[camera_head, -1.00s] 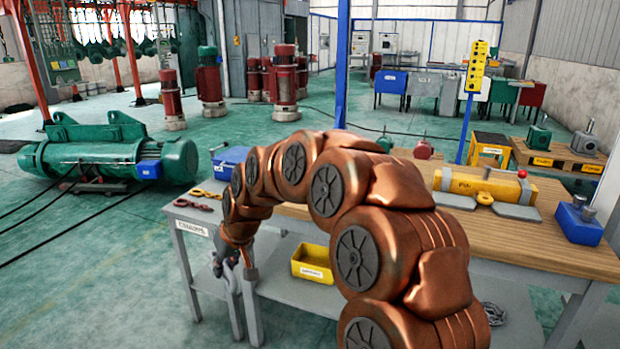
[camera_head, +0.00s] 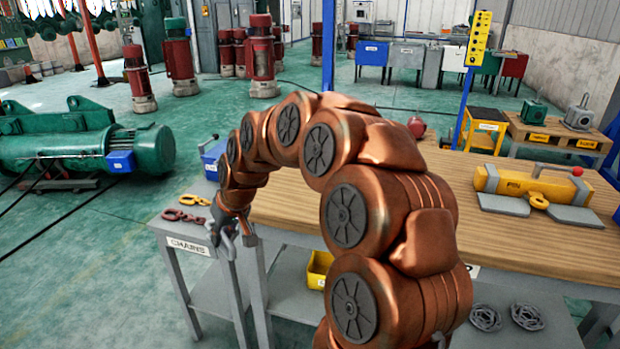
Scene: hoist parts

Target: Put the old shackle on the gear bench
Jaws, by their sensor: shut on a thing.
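My gripper (camera_head: 232,236) points down at the right front edge of the small grey table labelled CHAINS (camera_head: 188,245). It is shut on a small grey thing, which may be the old shackle; its shape is hard to make out. A long bench with a wooden top (camera_head: 275,212) stands right of it, partly behind my arm. No label naming a gear bench can be read; a small sign on its front is mostly covered by my arm.
Dark red chain links (camera_head: 183,215) and a yellow link piece (camera_head: 195,200) lie on the small table. A yellow hoist (camera_head: 533,185) sits on the wooden top. A yellow bin (camera_head: 319,268) and grey coils (camera_head: 526,316) are on the shelf below.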

